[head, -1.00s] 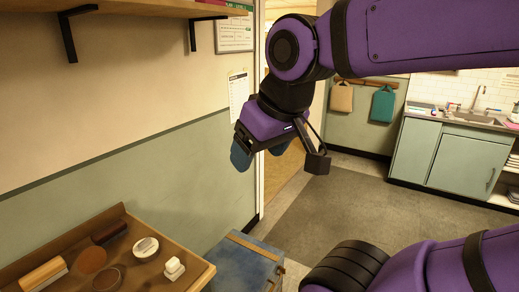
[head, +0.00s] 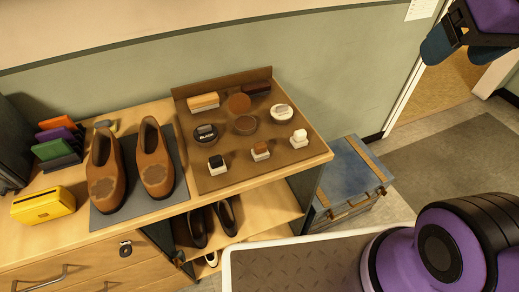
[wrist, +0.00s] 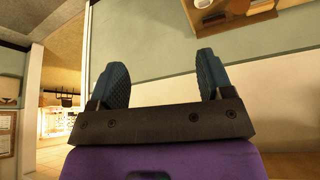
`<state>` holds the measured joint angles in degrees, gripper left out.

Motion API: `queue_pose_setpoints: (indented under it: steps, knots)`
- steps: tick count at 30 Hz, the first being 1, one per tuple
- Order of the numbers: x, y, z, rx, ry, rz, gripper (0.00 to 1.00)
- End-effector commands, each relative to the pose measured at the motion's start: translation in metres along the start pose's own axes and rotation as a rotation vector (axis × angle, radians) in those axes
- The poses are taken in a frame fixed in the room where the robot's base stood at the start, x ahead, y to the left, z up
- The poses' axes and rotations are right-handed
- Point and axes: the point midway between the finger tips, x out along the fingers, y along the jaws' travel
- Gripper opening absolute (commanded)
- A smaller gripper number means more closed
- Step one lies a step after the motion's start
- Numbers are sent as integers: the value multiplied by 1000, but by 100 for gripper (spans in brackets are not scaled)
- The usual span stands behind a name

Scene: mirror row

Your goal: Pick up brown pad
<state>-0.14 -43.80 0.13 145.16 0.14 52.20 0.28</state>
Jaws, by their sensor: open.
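A small brown-topped block on a white base, which looks like the brown pad (head: 261,150), sits near the front edge of a brown mat (head: 290,113) on the bench. A white pad (head: 299,138) is to its right and a black-topped pad (head: 216,163) to its left. A flat round brown disc (head: 239,103) lies farther back. My gripper (head: 459,48) is at the upper right in the head view, far from the mat. In the wrist view, its two blue fingers are apart with nothing between them (wrist: 163,78).
Tins (head: 205,133) and brushes (head: 204,101) share the mat. Brown shoes (head: 154,165) stand left on a dark mat. A blue chest (head: 350,178) stands right of the bench. A shelf below holds dark shoes (head: 197,228). Open floor lies at right.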

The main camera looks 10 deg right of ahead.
Motion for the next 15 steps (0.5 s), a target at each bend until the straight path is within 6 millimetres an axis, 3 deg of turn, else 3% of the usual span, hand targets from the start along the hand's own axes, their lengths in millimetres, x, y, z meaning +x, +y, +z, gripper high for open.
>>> queue_pose_setpoints:
  steps: [7, 10, 15]
  knots:
    - [0, 0, 0, 0, 0, 0, 73]
    - [0, 0, -1, -1, -2, 0, 79]
    - [12, -6, -14, -14, -30, -1, 79]
